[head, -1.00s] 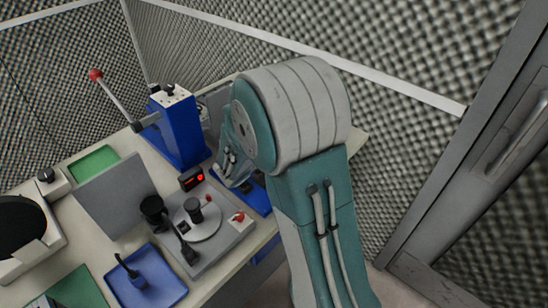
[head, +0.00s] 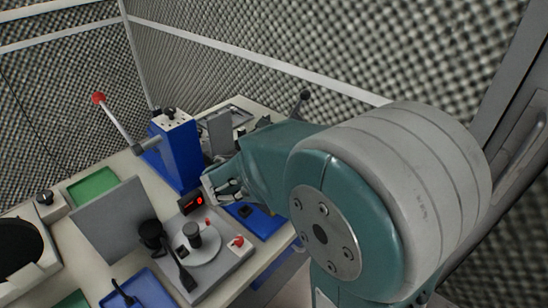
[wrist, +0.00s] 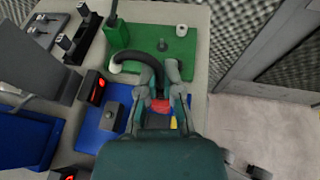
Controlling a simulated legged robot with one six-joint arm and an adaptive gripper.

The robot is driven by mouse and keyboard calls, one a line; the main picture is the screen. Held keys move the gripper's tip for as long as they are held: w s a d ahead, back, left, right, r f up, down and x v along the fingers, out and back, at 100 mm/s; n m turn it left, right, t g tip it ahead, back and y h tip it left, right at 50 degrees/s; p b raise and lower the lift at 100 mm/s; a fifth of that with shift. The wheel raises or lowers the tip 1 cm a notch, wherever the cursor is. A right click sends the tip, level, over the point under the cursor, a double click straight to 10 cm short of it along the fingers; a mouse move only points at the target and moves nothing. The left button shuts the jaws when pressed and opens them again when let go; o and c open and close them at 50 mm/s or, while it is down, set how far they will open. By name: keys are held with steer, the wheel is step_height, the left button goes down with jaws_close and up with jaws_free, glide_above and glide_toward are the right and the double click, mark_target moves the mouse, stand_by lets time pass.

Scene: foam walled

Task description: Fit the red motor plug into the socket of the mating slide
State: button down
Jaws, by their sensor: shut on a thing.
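My gripper (wrist: 160,92) is shut on the red motor plug (wrist: 160,106), which shows as a small red piece between the fingers. A yellow piece (wrist: 174,123) shows just below it. A thick black cable (wrist: 125,57) curves beside the fingers, but its connection to the plug is unclear. In the head view my gripper (head: 226,188) hangs near the blue tray, and the plug cannot be made out. A row of dark blocks on a grey base (wrist: 70,40) stands at upper left in the wrist view. I cannot tell whether this is the mating slide; no socket is clear.
A blue tray (wrist: 92,140) holding a dark block (wrist: 111,116) lies left of the gripper. A blue press (head: 178,150) with a red-knobbed lever stands close behind. Floor opens at the right.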

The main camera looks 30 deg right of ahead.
steer(key=s+a+r, duration=0.3)
steer(key=s, duration=0.4)
steer(key=w+f, duration=0.3)
steer(key=w, duration=0.7)
steer(key=shift+w+a+f, duration=0.15)
steer(key=shift+w+f, duration=0.15)
steer(key=shift+w, duration=0.1)
steer(key=shift+f, duration=0.1)
steer(key=shift+f, duration=2.8)
steer(key=shift+f, duration=1.3)
steer(key=c, duration=0.7)
jaws_free()
steer(key=v, duration=1.2)
steer(key=shift+f, duration=0.1)
